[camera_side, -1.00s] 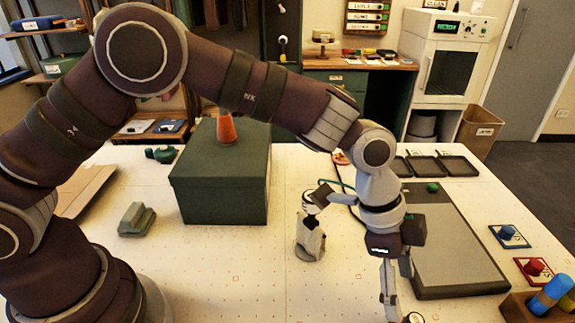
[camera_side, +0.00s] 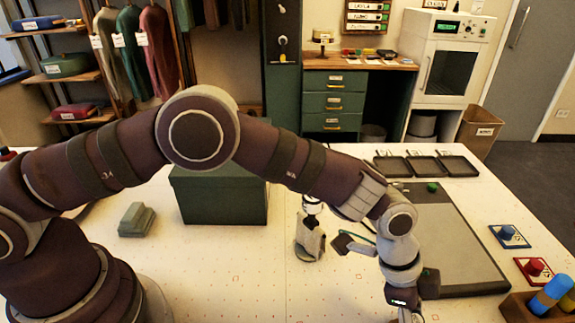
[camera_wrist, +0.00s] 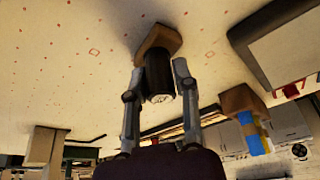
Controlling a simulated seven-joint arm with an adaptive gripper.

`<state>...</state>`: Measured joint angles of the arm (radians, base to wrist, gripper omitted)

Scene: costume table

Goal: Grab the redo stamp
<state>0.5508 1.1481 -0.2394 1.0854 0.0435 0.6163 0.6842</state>
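In the wrist view, a stamp-like object with a black cylindrical handle (camera_wrist: 158,78) and a wooden angular base (camera_wrist: 158,38) stands on the white table. No label on it can be read, so I cannot tell that it is the redo stamp. My gripper (camera_wrist: 159,72) has one finger on each side of the black handle. The fingers look apart from it, with narrow gaps. In the side view, only the upper part of my gripper shows at the bottom edge; its fingertips and this object are out of frame.
A wooden block (camera_side: 517,308) with blue and yellow cylinders stands at the right. A blue-knobbed piece (camera_side: 507,233) and a red-knobbed piece (camera_side: 535,267) lie on cards. A large grey board (camera_side: 455,245), a white figure-like object (camera_side: 309,238) and a green box (camera_side: 222,197) are nearby.

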